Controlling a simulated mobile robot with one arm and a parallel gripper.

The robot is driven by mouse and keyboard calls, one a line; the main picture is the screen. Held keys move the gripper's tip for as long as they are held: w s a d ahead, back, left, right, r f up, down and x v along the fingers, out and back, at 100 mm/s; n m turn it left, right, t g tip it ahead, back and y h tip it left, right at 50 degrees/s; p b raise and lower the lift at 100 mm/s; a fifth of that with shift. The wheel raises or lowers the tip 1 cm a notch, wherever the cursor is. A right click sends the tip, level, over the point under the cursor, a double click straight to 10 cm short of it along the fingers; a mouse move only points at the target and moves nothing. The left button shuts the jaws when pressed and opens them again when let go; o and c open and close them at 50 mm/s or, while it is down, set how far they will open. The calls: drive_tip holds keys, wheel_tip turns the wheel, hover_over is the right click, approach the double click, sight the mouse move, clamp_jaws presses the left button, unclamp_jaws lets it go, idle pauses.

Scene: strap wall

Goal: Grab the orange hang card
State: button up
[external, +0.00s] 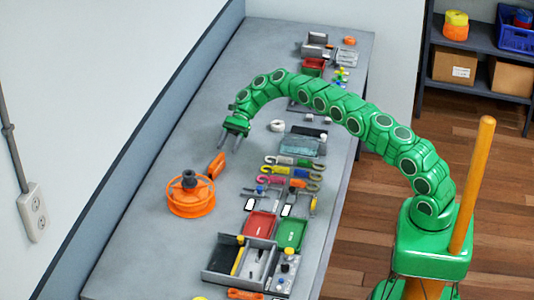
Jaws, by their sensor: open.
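A small flat orange piece (217,165), which looks like the orange hang card, is on the grey bench just behind a large orange reel (190,203). It is too small to read any detail or to tell whether it lies flat or leans. My gripper (235,138) is open and empty, at the end of my green arm. In the picture it is above and slightly right of the orange piece, apart from it, with its fingers pointing down.
Coloured hooks (290,162) lie right of the orange piece. Red (260,225) and green (291,233) trays and a grey box (215,275) stand nearer the front. A white ring (277,126) is right of my gripper. The bench's left side is mostly clear along the wall.

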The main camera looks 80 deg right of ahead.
sight(217, 164)
drive_tip(key=shift+w+a+f+y, duration=0.25)
drive_tip(key=shift+w+f+y, duration=0.1)
drive_tip(key=shift+f, duration=0.25)
drive_tip(key=shift+w+x, duration=0.15)
drive_tip(key=shift+x, duration=1.75)
drive_tip(key=shift+w+x, duration=0.1)
drive_tip(key=shift+x, duration=1.8)
drive_tip(key=shift+f, duration=0.1)
clamp_jaws()
